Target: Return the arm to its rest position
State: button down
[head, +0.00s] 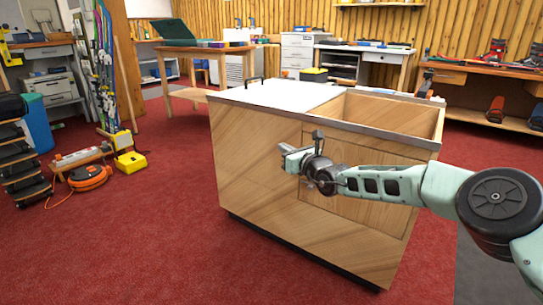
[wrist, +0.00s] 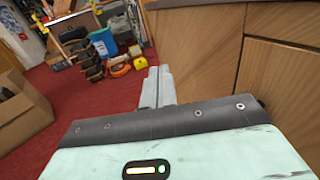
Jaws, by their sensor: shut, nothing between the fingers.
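My arm (head: 400,184) reaches in from the right of the head view, in front of the wooden bench (head: 255,165). My gripper (head: 284,149) points left, held in the air before the bench's front, below its top edge. In the wrist view my gripper (wrist: 153,85) shows as two grey fingers close together, shut with nothing held. The bench front (wrist: 195,45) stands to the right of the fingers there. Whether any part of the arm touches the bench cannot be told.
The bench has a white top (head: 275,94) and an open wooden compartment (head: 390,112). Red carpet (head: 130,230) is clear at left. An orange cable reel (head: 90,177) and a yellow box (head: 131,162) lie on the floor. A cardboard box (wrist: 22,110) shows at left in the wrist view.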

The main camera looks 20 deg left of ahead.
jog(key=s+a+r+n+g+y+p, duration=0.15)
jog(key=s+r+n+g, duration=0.35)
jog(key=s, duration=0.5)
jog(key=s+a+r+n+g+y+p, duration=0.1)
jog(key=s+a+r+n+g, duration=0.15)
jog(key=s+r+n, duration=0.6)
jog(key=s+d+f+n+g+h, duration=0.1)
jog(key=s+d+n+g+h, duration=0.2)
jog(key=s, duration=0.5)
jog(key=s+d+f+n+g+h, duration=0.1)
jog(key=s+d+n+g, duration=0.25)
jog(key=s, duration=0.45)
jog(key=s+d+f+n+t+h, duration=0.15)
jog(key=s+d+n+h, duration=0.3)
jog(key=d, duration=0.85)
jog(key=s+d+f+n+t+h+p, duration=0.15)
jog(key=s+d+n+h, duration=0.3)
jog(key=d, duration=0.85)
jog(key=s+d+f+n+t+h, duration=0.15)
jog(key=s+d+n+h, duration=0.3)
jog(key=d, duration=0.85)
notch_tip(320, 180, up, 32)
jog(key=m+p, duration=0.1)
jog(key=p, duration=3.1)
jog(key=shift+a+y+p, duration=0.3)
jog(key=shift+a, duration=0.1)
jog(key=shift+g, duration=0.25)
